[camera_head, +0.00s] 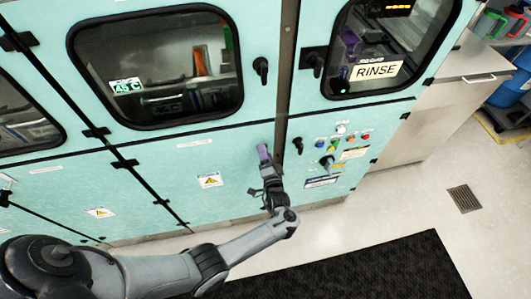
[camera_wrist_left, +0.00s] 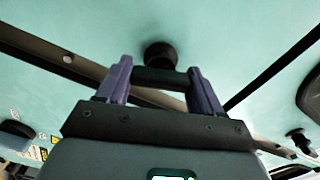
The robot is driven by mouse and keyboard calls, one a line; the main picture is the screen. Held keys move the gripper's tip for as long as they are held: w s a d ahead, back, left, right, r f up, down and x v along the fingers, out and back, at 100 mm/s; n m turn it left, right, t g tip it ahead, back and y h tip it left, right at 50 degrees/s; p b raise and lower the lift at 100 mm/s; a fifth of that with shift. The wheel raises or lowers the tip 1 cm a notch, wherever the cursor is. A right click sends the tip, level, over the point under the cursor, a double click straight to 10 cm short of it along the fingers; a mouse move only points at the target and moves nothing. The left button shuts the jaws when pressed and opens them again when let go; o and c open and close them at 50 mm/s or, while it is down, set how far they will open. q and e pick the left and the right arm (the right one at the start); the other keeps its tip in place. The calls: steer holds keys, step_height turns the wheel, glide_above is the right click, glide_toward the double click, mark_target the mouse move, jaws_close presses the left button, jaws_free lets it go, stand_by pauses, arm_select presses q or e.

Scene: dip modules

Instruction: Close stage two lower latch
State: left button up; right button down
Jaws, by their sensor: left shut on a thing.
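My left gripper (camera_head: 264,153) is at the lower part of the teal cabinet front, next to the vertical dark post between the left bay and the rinse bay. In the left wrist view its two purple fingers (camera_wrist_left: 157,76) are shut on a black latch (camera_wrist_left: 160,54), one finger on each side of its handle. The latch's round base sits on the teal panel. In the head view this lower latch is hidden by my gripper. An upper black latch (camera_head: 261,70) is on the windowed door above. My right gripper is not in view.
Another black latch (camera_head: 297,145) is just right of the post. Beside it is a control panel with coloured buttons (camera_head: 350,138) and a rotary switch (camera_head: 327,161). A windowed door with a RINSE label (camera_head: 376,70) is above. A black mat (camera_head: 370,272) lies on the floor.

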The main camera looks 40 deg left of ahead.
arm_select(q)
steer(key=shift+f+m+p, duration=0.1)
steer(key=shift+m+p, duration=0.45)
steer(key=shift+m, duration=1.35)
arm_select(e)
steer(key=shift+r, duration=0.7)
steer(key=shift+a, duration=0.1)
arm_select(q)
steer(key=o, duration=1)
steer(key=shift+c, duration=0.2)
steer(key=shift+d, duration=0.1)
